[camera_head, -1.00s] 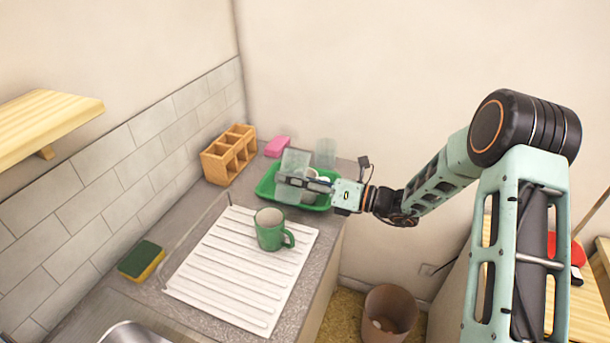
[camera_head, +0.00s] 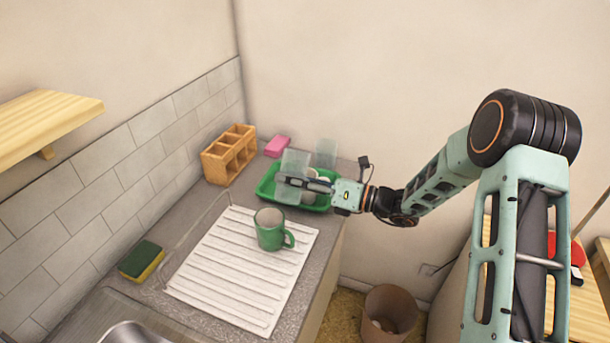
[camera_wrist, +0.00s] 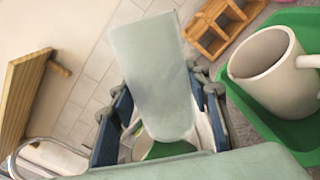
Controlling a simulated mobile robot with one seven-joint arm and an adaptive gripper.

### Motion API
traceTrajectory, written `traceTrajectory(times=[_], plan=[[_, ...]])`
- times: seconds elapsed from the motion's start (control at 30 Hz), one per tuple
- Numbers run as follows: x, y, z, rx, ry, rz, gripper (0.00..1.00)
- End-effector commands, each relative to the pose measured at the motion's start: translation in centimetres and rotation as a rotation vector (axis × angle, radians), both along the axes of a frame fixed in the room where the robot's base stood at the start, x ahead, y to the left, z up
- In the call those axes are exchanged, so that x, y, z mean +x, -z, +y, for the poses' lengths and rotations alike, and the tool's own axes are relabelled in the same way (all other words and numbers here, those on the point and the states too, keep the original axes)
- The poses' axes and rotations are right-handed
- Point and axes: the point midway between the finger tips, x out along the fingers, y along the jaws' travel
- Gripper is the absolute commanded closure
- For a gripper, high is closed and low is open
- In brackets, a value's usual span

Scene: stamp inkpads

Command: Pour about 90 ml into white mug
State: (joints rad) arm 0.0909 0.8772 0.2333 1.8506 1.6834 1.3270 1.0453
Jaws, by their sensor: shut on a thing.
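My gripper (camera_head: 302,182) is shut on a translucent pale container (camera_head: 293,163), held over the green tray in the head view. In the wrist view the container (camera_wrist: 150,72) stands between my blue fingers (camera_wrist: 163,118). I cannot make out the liquid level in it. The white mug (camera_wrist: 268,80) is in the green tray (camera_wrist: 240,112), to the right of the held container in the wrist view, with its opening showing. In the head view the white mug (camera_head: 319,174) is partly hidden behind the container and my gripper. No stream of liquid shows.
A green mug (camera_head: 270,230) stands on the white drainboard (camera_head: 225,275). A wooden compartment box (camera_head: 228,155), pink block (camera_head: 277,146) and sponge (camera_head: 141,259) are along the wall. A bin (camera_head: 390,310) stands below.

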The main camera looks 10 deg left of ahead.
Motion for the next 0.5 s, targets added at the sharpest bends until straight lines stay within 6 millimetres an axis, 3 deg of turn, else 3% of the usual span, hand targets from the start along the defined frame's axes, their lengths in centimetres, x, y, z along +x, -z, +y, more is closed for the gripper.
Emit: traceTrajectory(times=[0.27,0.5], plan=[[-0.4,-0.5,0.1,-0.008,0.0,-0.074,0.95],[-1.4,-2.2,0.2,-0.035,0.001,-0.267,0.95]])
